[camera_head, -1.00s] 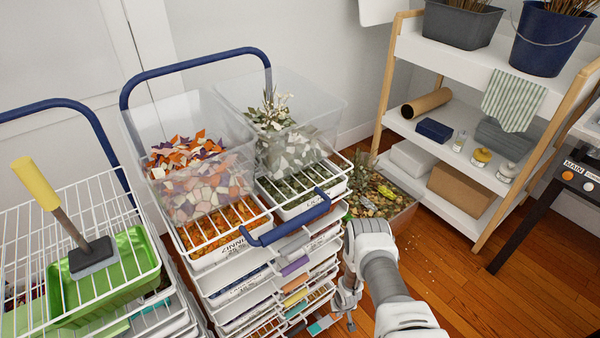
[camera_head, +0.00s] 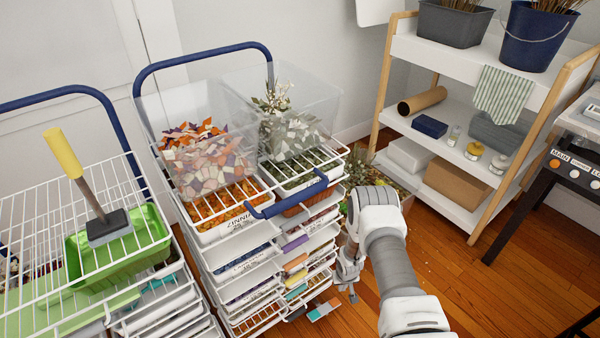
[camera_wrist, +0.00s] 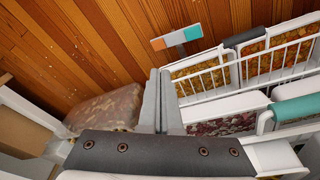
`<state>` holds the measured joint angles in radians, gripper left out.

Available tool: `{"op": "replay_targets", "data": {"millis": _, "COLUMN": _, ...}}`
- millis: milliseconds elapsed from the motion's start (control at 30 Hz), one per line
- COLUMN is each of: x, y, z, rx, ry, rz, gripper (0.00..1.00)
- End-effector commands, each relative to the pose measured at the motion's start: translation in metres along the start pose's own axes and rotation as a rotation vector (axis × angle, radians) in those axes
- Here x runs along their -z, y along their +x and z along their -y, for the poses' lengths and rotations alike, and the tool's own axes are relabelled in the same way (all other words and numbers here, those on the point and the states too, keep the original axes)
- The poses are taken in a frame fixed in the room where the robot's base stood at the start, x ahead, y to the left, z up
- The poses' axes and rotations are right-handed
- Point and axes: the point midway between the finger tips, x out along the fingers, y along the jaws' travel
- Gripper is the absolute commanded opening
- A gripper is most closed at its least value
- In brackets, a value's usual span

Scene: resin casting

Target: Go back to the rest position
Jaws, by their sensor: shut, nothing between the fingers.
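My gripper (camera_head: 347,285) hangs low in the head view, just right of the drawer cart and above the wooden floor. In the wrist view its two grey fingers (camera_wrist: 160,100) lie together with nothing between them. My wrist and forearm reach in from the lower right. The drawer cart (camera_head: 262,212) has a wire top, a blue handle and several white drawers of dried flower material. The gap between my fingers and the cart's drawers is hard to judge.
A clear bin of orange and purple petals (camera_head: 205,165) stands on the cart. A white shelf unit (camera_head: 450,147) stands at right. Left is a wire cart (camera_head: 85,232) with a green tray. A striped orange-and-teal piece (camera_wrist: 177,39) is near the drawers. Floor (camera_head: 490,300) is open at lower right.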

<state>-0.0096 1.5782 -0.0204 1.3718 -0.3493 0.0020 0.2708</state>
Motion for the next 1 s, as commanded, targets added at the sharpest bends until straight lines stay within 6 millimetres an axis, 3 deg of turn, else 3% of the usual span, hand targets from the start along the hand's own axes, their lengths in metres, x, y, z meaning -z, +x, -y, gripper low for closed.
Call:
{"op": "replay_targets", "data": {"millis": 33, "x": 0.019, "y": -0.018, "z": -0.003, "rx": -0.007, "ry": 0.004, "rz": -0.014, "gripper": 0.00}}
{"op": "replay_targets", "data": {"millis": 200, "x": 0.064, "y": -0.082, "z": -0.013, "rx": -0.029, "ry": 0.016, "rz": -0.040, "gripper": 0.00}}
{"op": "replay_targets", "data": {"millis": 500, "x": 0.111, "y": -0.203, "z": -0.025, "rx": -0.056, "ry": 0.040, "rz": -0.082, "gripper": 0.00}}
{"op": "replay_targets", "data": {"millis": 767, "x": 0.120, "y": -0.309, "z": -0.030, "rx": -0.069, "ry": 0.060, "rz": -0.118, "gripper": 0.00}}
{"op": "replay_targets", "data": {"millis": 1000, "x": 0.104, "y": -0.398, "z": -0.030, "rx": -0.072, "ry": 0.076, "rz": -0.149, "gripper": 0.00}}
